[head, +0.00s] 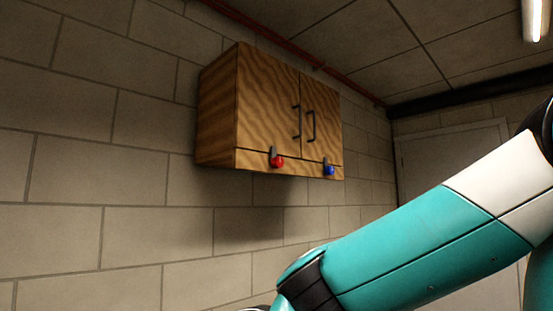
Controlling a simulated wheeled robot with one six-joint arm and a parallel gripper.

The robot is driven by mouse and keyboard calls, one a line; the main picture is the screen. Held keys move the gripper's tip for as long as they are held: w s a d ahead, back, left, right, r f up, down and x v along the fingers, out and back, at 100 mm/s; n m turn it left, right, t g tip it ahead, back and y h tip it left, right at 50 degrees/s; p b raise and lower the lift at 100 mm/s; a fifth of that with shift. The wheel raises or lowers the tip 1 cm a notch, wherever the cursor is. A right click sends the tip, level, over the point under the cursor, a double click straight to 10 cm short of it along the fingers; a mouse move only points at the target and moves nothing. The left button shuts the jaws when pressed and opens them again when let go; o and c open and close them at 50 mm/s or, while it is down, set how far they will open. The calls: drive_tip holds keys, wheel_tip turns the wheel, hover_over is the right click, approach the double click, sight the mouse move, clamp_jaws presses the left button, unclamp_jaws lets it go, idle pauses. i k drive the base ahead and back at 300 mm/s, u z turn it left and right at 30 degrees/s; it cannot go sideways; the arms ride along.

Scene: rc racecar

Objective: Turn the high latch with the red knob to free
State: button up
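A wooden wall cabinet (265,105) hangs high on the block wall, with two shut doors. The latch with the red knob (277,161) sits at the lower edge of the left door. Its dark grey plate (273,151) stands upright and overlaps the seam between the door and the bottom strip. A second latch with a blue knob (329,170) sits in a like place under the right door. My gripper is not in view; my teal and white arm crosses the lower right, below and apart from the cabinet.
Two dark handles (310,125) stick out near the middle of the cabinet doors. A reddish pipe (290,45) runs along the top of the wall above the cabinet. A pale door (450,155) stands at the back right. The space below the cabinet is free.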

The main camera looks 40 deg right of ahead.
sight(278, 161)
drive_tip(key=k, duration=1.2)
drive_tip(key=z, duration=0.85)
drive_tip(key=i, duration=1.5)
drive_tip(key=u, duration=0.25)
